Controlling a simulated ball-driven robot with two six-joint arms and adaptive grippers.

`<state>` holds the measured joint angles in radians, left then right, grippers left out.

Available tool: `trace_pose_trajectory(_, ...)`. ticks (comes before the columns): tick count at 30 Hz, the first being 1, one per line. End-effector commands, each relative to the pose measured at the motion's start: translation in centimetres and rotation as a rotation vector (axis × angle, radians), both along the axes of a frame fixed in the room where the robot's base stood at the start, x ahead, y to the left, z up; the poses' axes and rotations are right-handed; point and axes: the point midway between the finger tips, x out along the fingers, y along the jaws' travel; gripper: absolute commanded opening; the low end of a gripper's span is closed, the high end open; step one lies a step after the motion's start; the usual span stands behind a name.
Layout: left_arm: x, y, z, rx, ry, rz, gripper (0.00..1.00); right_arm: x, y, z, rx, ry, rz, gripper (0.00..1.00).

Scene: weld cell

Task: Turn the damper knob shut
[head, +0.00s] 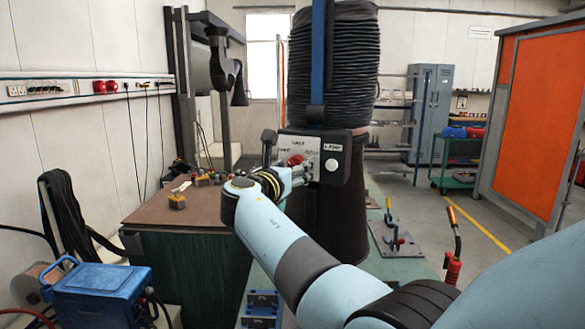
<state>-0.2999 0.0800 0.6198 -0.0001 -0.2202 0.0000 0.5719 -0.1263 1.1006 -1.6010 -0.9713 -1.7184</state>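The damper knob (294,160) is red and sits on a pale labelled panel (290,143) on a dark housing below a thick black ribbed hose. My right arm reaches in from the lower right, and its gripper (302,173) is right at the panel, just below and beside the red knob. The gripper partly hides the knob's lower side. The fingers are small and overlap the panel, so I cannot tell whether they touch the knob or are open or shut. My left gripper is not in view.
A round white button (331,164) is on the housing's right. A brown-topped bench (190,207) with small items stands left. A green table (405,266) carries clamps and a red-handled torch (453,268). A blue machine (98,292) is at lower left. An orange screen (541,115) stands right.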

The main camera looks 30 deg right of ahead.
Motion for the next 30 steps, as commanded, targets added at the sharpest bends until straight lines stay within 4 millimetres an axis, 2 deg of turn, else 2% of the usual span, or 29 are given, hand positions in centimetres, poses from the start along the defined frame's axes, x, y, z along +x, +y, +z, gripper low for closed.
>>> trace_pose_trajectory(9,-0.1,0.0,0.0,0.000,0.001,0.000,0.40,0.1,0.0,0.7,0.000,-0.005,0.000,0.60)
trace_pose_trajectory(11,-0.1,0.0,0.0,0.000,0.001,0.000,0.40,0.1,0.0,1.5,0.001,-0.007,0.000,0.60)
trace_pose_trajectory(21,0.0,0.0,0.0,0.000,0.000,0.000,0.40,0.0,0.0,8.1,0.001,-0.007,0.001,0.60)
trace_pose_trajectory(25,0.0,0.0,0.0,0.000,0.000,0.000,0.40,0.0,0.0,9.5,0.000,-0.004,0.001,0.60)
trace_pose_trajectory(30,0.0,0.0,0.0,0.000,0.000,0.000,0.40,0.0,0.0,10.1,0.001,-0.001,0.001,0.60)
